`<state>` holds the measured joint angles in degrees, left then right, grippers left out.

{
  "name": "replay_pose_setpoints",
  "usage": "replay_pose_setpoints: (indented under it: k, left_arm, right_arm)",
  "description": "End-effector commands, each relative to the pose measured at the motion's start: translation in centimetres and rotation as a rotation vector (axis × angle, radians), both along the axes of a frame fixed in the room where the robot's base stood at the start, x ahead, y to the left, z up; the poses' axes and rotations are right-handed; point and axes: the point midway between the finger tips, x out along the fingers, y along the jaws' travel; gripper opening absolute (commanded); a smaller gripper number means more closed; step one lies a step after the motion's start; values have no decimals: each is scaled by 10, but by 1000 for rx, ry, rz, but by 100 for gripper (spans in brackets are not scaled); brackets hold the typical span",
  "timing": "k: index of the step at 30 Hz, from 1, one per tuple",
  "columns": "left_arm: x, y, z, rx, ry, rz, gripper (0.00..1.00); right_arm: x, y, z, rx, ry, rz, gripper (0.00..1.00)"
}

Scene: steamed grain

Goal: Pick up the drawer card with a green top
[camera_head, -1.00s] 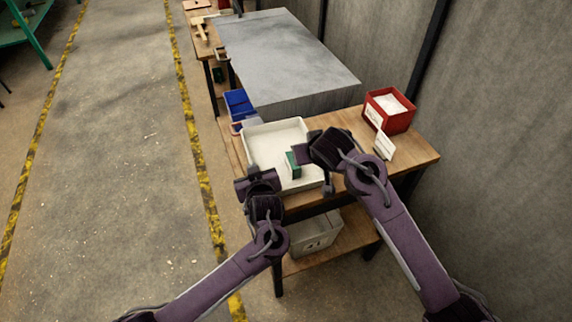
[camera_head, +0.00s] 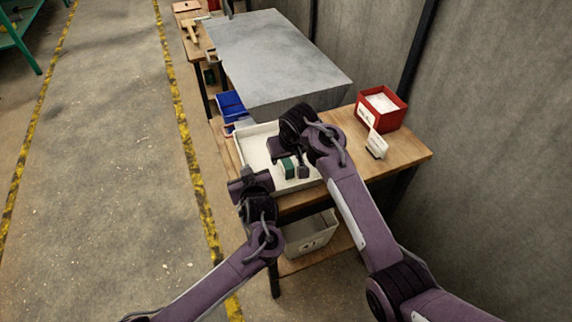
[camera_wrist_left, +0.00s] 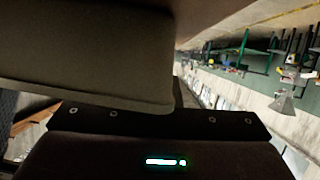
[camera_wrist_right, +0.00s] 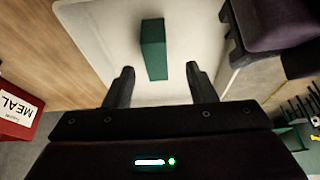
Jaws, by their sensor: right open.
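A small upright block with a green top (camera_head: 288,166) stands in the white tray (camera_head: 250,150) on the wooden table. It shows as a dark green block (camera_wrist_right: 153,48) in the right wrist view. I cannot make out a card shape. My right gripper (camera_wrist_right: 160,71) is open, its two fingers apart with nothing between them, and the block lies just beyond the fingertips. In the head view the right gripper (camera_head: 290,158) is over the tray and partly hides the block. My left gripper (camera_head: 246,185) is at the tray's near left corner; its fingers are not clear.
A red box (camera_head: 392,119) with white contents stands at the table's right; its label reads MEAL in the right wrist view. A small white thing (camera_head: 377,147) is in front of it. A blue bin (camera_head: 230,104) is left, a grey bin (camera_head: 311,234) on the lower shelf.

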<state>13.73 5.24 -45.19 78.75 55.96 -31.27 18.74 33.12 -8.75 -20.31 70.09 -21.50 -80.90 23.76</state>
Motion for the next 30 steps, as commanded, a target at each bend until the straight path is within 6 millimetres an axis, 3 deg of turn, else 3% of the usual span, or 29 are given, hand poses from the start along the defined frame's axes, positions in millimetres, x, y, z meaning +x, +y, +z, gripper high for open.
replay_pose_setpoints:
  k: [10, 20, 30]
  left_arm:
    - [0, 0, 0, 0, 0, 0, 0]
    - [0, 0, 0, 0, 0, 0, 0]
    - [0, 0, 0, 0, 0, 0, 0]
  right_arm:
    - [18, 2, -41, -2, 0, 0, 51]
    - [20, 2, -46, -1, -1, 0, 50]
    - [20, 2, -46, -1, -1, 0, 5]
